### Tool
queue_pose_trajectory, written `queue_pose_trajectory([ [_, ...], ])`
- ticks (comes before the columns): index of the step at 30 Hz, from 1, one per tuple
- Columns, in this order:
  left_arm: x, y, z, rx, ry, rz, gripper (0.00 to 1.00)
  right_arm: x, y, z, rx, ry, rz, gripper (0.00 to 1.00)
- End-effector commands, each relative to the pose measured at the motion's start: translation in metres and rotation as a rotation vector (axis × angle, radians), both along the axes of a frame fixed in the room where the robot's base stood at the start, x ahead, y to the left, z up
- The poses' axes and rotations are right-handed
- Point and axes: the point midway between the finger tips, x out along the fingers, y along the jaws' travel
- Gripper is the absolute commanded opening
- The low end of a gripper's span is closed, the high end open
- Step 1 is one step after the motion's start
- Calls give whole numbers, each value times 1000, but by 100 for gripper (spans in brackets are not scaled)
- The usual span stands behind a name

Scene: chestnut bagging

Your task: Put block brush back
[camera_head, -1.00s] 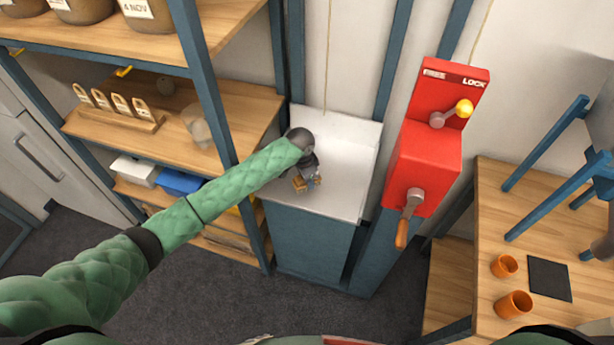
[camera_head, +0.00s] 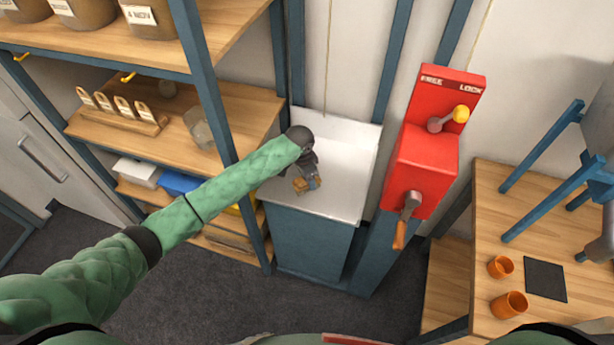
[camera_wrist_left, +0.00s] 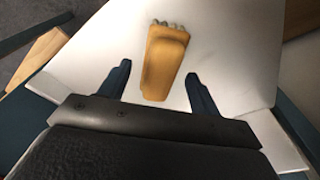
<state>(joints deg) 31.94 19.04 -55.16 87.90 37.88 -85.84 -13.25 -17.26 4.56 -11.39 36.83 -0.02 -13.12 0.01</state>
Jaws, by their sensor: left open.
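The block brush (camera_wrist_left: 163,62) is a small orange-tan wooden block with grey bristles showing at its far end. It lies on the white top of the blue cabinet, and it also shows in the head view (camera_head: 300,185). My left gripper (camera_wrist_left: 158,78) is open, with one dark finger on each side of the brush's near end in the wrist view. I cannot tell whether either finger touches it. In the head view the left gripper (camera_head: 308,178) is at the brush and partly hides it. My right gripper is not in view.
The white cabinet top (camera_head: 345,155) is otherwise clear. Wooden shelves (camera_head: 235,115) with jars and a tagged rack stand at left. A red machine (camera_head: 422,160) with a crank is at right. A wooden table (camera_head: 515,210) holds orange cups and a dark mat.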

Motion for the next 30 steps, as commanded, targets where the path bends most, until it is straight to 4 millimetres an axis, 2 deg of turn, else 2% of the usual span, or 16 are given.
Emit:
queue_pose_trajectory([
  [1,0,1,13,0,0,0,63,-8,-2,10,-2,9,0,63],
  [3,-1,2,25,0,0,0,63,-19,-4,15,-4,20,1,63],
  [6,-2,4,43,0,0,0,63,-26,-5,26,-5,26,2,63],
  [8,-2,6,47,-1,-2,0,63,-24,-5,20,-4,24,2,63],
  [15,-4,9,83,0,-1,0,63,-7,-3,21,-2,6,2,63],
  [21,-5,10,95,0,0,0,63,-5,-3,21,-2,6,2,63],
  [30,-5,10,96,0,0,1,63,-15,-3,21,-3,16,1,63],
])
